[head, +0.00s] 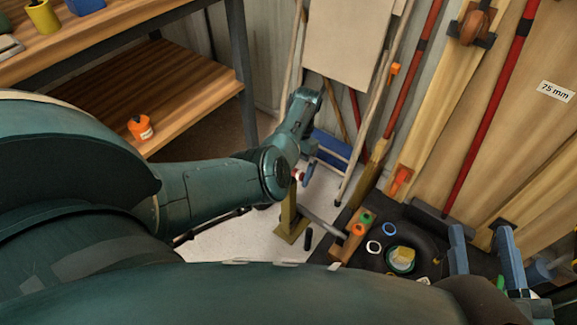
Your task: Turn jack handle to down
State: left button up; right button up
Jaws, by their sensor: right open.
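What looks like the jack is an olive-yellow post (290,220) on a small square foot on the pale floor. A grey bar, which looks like its handle (324,226), slopes down to the right from the post. My right gripper (481,236) seems to be the pair of blue fingers at the lower right. They stand apart with nothing seen between them, well to the right of the handle.
A wooden shelf unit (170,85) at the upper left holds an orange-and-white container (140,127). Boards and red poles (490,110) lean on the right wall. A dark mat (425,220) holds rings and small parts. A blue box (333,150) stands behind the post.

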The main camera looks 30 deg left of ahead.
pick_arm(q)
jog(key=p+v, duration=0.3)
jog(key=v, duration=1)
pick_arm(e)
jog(key=shift+d+f+h, duration=0.2)
jog(key=shift+d+h, duration=0.1)
jog(key=shift+d, duration=0.05)
